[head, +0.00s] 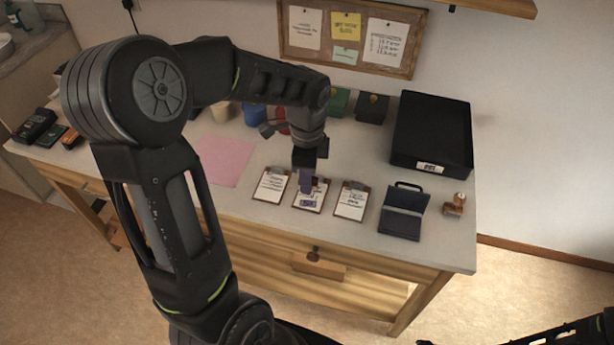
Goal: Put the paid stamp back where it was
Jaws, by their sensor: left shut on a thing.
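My left gripper (309,170) is shut on a purple stamp (307,184) and holds it over the middle clipboard (300,204). A purple mark shows on the lower part of that clipboard's paper. I cannot tell whether the stamp touches the paper, and its label cannot be read. A brown wooden stamp (455,205) stands at the right end of the table, beside an open dark ink pad (403,212). Only part of my right arm shows at the bottom right; its gripper is out of view.
Clipboards lie left (270,185) and right (350,201) of the middle one. A black tray (431,165) stands behind the ink pad. A pink sheet (225,160) lies left. Cups and dark boxes (372,108) line the back. The table's right front corner is bare.

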